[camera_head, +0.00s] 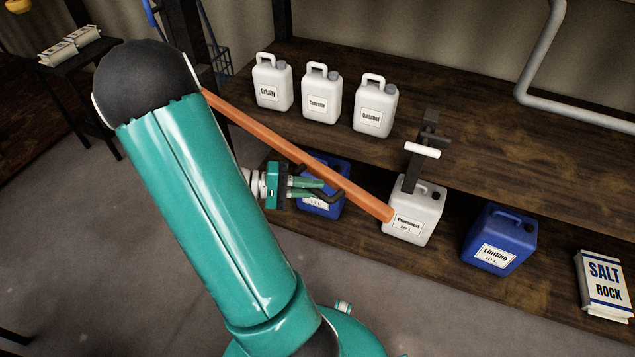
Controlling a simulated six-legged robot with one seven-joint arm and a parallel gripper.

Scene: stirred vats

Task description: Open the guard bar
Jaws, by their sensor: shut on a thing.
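The guard bar (300,158) is a long orange bar. It runs across the front of the shelves from behind my arm at upper left to an end in front of a white can at lower right. A dark upright bracket (411,173) with a white crosspiece (422,150) stands near the bar's right end. Whether bar and bracket touch cannot be told.
White jugs (320,93) stand on the upper wooden shelf (440,122). Below are a blue can (323,207) behind my gripper, a white can (425,212), another blue can (500,240) and a salt bag (604,285). A small black table (80,65) stands at left. Floor in front is clear.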

